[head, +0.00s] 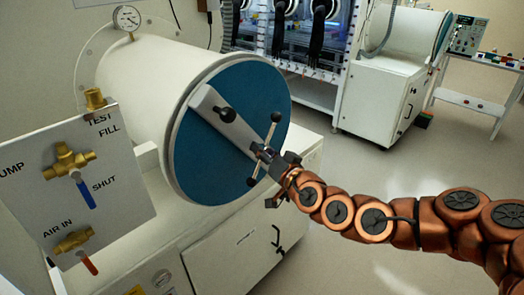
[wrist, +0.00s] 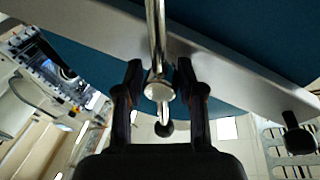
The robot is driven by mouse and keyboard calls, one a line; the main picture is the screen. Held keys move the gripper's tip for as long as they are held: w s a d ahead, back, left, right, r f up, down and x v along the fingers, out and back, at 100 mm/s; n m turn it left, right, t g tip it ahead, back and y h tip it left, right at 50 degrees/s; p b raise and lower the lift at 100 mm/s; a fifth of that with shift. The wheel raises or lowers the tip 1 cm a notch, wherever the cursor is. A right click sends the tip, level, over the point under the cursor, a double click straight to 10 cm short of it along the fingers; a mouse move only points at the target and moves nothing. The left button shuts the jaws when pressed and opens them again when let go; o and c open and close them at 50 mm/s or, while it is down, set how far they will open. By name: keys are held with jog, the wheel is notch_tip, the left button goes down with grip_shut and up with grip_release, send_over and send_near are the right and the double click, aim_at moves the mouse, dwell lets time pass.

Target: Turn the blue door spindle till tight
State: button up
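The round blue door (head: 215,150) closes the front of a white cylindrical chamber. A metal bar (head: 222,120) runs across it, with the door spindle (head: 262,152) and its crossed handle with black ball ends at the lower right. In the head view my gripper (head: 272,160) is at the spindle and partly hides it. In the wrist view the spindle (wrist: 158,90) and a chrome handle rod stand between the fingers of my gripper (wrist: 158,75). Narrow gaps seem to show on both sides, so the gripper looks open around it. Contact is hard to tell.
A panel with brass valves (head: 75,165) stands close on the left. A black knob (head: 226,114) sticks out of the bar's upper end. A white cabinet (head: 235,255) is below the door. Open floor (head: 370,215) lies to the right. Another glovebox stands behind.

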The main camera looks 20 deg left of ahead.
aim_at(264, 147)
jog(key=shift+r, duration=5.05)
jog(key=shift+d, duration=0.1)
jog(key=f+b+v, duration=0.1)
jog(key=v, duration=0.7)
jog(key=shift+d+b, duration=0.35)
jog(key=shift+s+p, duration=0.1)
jog(key=shift+p, duration=0.3)
